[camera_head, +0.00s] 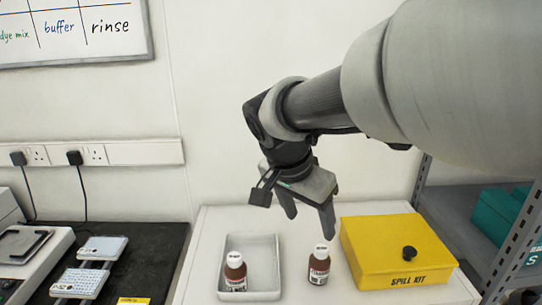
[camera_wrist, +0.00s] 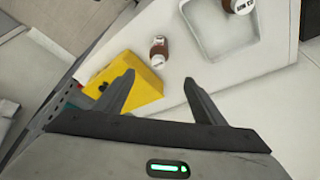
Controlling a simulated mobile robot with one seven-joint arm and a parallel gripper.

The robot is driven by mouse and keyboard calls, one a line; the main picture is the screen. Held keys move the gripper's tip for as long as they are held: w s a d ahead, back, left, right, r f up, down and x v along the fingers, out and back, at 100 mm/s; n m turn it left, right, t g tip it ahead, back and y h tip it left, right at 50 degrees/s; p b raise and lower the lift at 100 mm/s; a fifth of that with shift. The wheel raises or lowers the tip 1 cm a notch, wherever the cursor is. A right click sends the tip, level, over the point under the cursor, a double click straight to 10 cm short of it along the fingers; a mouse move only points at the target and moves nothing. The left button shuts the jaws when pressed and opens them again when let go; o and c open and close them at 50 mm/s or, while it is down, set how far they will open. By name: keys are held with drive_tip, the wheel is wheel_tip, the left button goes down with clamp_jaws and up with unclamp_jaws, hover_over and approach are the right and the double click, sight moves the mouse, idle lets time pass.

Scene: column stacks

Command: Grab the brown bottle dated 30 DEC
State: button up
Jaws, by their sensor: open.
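Two small brown bottles with white caps and white labels stand upright on the white table. One bottle (camera_head: 235,272) is in the shallow white tray (camera_head: 277,262), and it shows at the top edge of the wrist view (camera_wrist: 241,5). The other bottle (camera_head: 319,266) stands on the bare table between the tray and the yellow box; it also shows in the wrist view (camera_wrist: 158,48). The print on both caps is too small to read, so I cannot tell which is dated 30 DEC. My gripper (camera_head: 309,226) is open and empty, above the table near the bottle outside the tray.
A yellow SPILL KIT box (camera_head: 395,252) with a black knob stands close to the right of the bare-table bottle. A grey metal shelf (camera_head: 470,215) is at the far right. A dark bench (camera_head: 130,262) with lab items is at left.

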sight(320, 249)
drive_tip(key=b+x, duration=0.1)
drive_tip(key=x, duration=0.9)
drive_tip(key=shift+s+b, duration=0.1)
drive_tip(key=shift+b, duration=0.2)
drive_tip(key=x, duration=0.2)
drive_tip(key=b+x, duration=0.1)
drive_tip(key=x, duration=0.2)
drive_tip(key=shift+d+f, duration=0.2)
drive_tip(key=shift+d, duration=0.1)
drive_tip(key=c, duration=1.3)
